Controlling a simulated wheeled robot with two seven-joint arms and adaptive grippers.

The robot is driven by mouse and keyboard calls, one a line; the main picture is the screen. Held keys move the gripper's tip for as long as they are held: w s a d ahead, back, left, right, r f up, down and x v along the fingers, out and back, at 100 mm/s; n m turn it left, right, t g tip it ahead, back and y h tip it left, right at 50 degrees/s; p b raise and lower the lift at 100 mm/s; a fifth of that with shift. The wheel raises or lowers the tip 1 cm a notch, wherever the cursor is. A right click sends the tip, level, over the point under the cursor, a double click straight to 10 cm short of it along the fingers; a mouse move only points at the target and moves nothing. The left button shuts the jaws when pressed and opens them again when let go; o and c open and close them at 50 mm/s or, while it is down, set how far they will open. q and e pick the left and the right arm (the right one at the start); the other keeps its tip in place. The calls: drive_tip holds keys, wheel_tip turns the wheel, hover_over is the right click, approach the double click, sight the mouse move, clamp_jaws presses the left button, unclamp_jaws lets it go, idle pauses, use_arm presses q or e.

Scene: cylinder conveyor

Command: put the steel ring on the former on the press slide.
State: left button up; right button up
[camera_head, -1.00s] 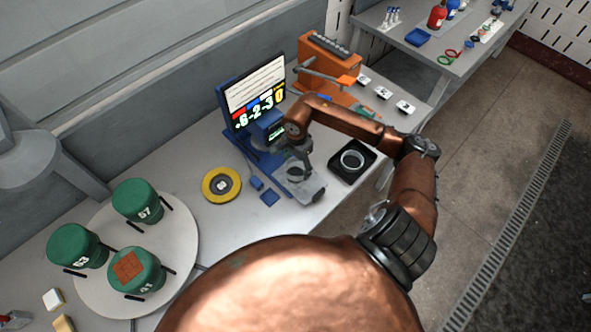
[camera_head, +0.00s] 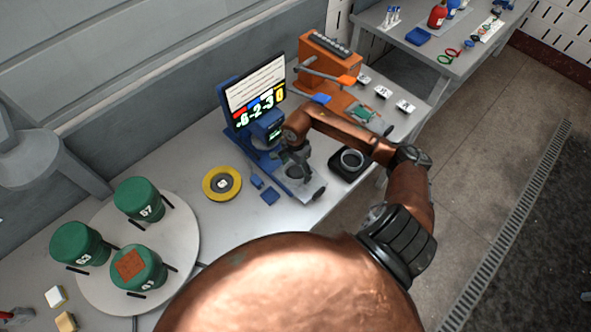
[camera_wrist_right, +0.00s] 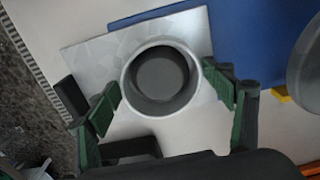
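The steel ring (camera_wrist_right: 127,92) is a short grey tube with a bright rim, between the two green fingers of my right gripper (camera_wrist_right: 163,88) in the right wrist view. The fingers appear to touch it on both sides. A dark round face, which looks like the top of the former (camera_wrist_right: 162,77), shows inside the ring. How deep the ring sits around it I cannot tell. The press slide (camera_wrist_right: 90,52) is a bright metal plate below. In the head view my right gripper (camera_head: 293,160) is over the slide (camera_head: 314,188), in front of the blue press (camera_head: 258,150). My left gripper is out of view.
A black tray (camera_head: 341,174) with a round light-rimmed part (camera_head: 352,150) lies right of the slide. A yellow ring-shaped disc (camera_head: 210,185) and small blue pieces lie left of it. Green canisters (camera_head: 140,195) stand on a round plate. An orange machine (camera_head: 325,62) stands behind.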

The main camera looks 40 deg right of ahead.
drive_tip(key=shift+o, duration=0.4)
drive_tip(key=shift+r, duration=0.2)
wheel_tip(320, 180, up, 12)
drive_tip(key=b, duration=0.1)
drive_tip(key=shift+b, duration=0.4)
